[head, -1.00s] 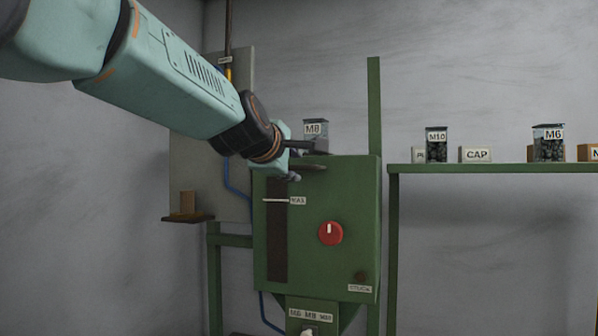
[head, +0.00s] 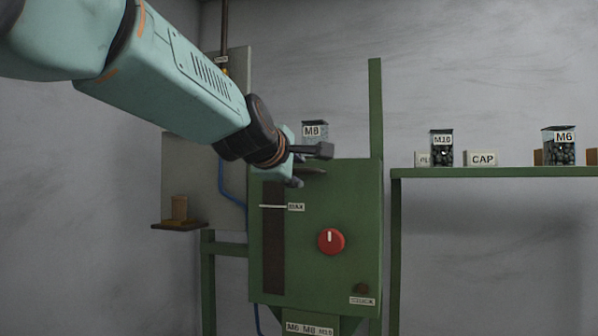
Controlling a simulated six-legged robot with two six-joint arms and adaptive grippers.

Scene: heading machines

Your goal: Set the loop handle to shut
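My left gripper (head: 308,167) is in front of the top left of the green machine box (head: 339,279). Its dark upper finger and grey lower finger stand apart, with nothing seen held between them. I cannot make out a loop handle for certain. A dark pipe (head: 225,24) runs down the wall to a small yellow part (head: 226,72), which my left arm partly covers; whether this is the handle, and how it is set, I cannot tell. My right gripper is not in view.
The box carries a red knob (head: 331,241) and a dark button (head: 361,288). An M8 jar (head: 315,132) stands behind the gripper. A green shelf (head: 490,172) at right holds jars and a CAP box (head: 481,158). A grey panel (head: 190,165) and small ledge (head: 180,226) are at left.

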